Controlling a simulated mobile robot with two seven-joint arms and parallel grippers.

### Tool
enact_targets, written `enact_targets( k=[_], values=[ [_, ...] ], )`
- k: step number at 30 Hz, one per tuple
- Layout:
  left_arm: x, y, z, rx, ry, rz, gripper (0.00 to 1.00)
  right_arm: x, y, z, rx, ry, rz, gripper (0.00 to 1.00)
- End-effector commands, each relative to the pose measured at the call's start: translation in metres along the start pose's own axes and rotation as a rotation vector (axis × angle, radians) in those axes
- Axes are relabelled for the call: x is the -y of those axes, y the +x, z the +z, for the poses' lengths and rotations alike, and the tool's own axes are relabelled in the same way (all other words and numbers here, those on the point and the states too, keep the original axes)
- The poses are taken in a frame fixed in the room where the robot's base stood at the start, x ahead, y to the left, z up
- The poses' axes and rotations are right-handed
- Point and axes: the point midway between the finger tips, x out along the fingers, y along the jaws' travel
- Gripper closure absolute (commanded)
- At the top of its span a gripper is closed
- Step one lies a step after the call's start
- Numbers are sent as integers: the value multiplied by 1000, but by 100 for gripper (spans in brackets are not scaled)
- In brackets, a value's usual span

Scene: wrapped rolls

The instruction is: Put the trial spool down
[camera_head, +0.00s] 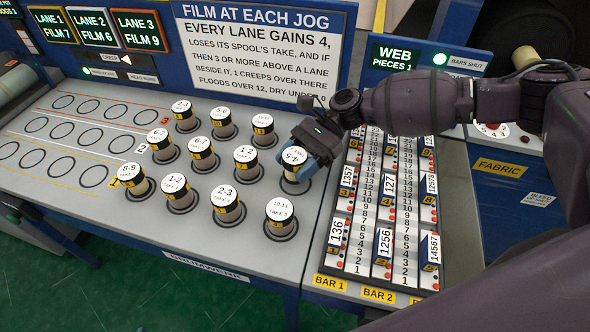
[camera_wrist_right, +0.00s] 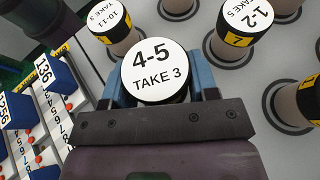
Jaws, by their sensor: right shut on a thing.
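In the right wrist view, the same spool (camera_wrist_right: 156,72) sits between the blue fingers of the gripper (camera_wrist_right: 157,88). My left gripper is not in view.
Several labelled spools stand close by, including "10-11" (camera_head: 280,208), "1-2" (camera_head: 246,156) and "2-3" (camera_head: 224,197). Empty rings (camera_head: 91,177) fill the panel's left. A numbered bar board (camera_head: 382,215) stands to the right. A film sign (camera_head: 258,45) rises behind.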

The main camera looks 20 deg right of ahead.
Motion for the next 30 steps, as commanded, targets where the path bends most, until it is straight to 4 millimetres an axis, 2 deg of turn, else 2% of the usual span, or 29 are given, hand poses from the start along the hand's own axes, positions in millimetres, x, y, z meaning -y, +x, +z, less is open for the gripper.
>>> enact_targets(
  k=[3, 5, 18, 19, 21, 23, 30],
  values=[
    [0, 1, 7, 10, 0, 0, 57, 0, 8, -18, 1, 4, 1, 76],
    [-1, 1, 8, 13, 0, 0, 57, 0, 10, -22, 1, 2, 0, 76],
    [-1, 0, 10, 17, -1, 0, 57, 0, 12, -27, 2, 1, 1, 76],
    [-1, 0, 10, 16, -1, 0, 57, 0, 11, -26, 1, 1, 1, 42],
    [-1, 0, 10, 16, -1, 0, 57, 0, 11, -26, 1, 0, 1, 31],
    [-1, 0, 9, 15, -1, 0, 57, 0, 11, -26, 0, 0, 1, 22],
    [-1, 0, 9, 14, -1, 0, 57, 0, 11, -26, 0, 0, 0, 21]
  ],
)
